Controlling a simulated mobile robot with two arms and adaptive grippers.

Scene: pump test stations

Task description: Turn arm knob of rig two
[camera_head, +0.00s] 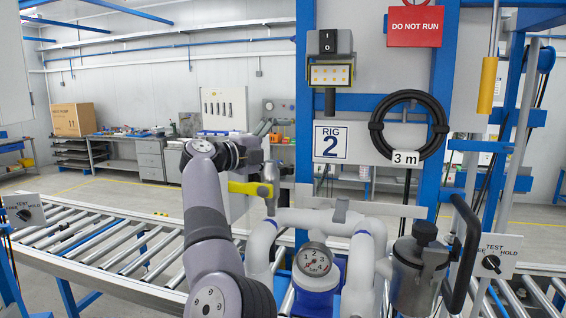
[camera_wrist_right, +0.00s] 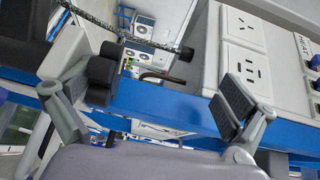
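A white plate marked TEST and HOLD with a black knob (camera_head: 490,262) is at the lower right of the head view. A similar knob (camera_head: 24,214) is at the left edge. Neither shows the word "arm". The RIG 2 sign (camera_head: 332,141) is on the blue frame between them.
A coiled black hose (camera_head: 408,123) hangs beside the sign. A roller conveyor (camera_head: 130,250) runs along the left. White socket panels (camera_wrist_right: 243,65) show in the wrist view.

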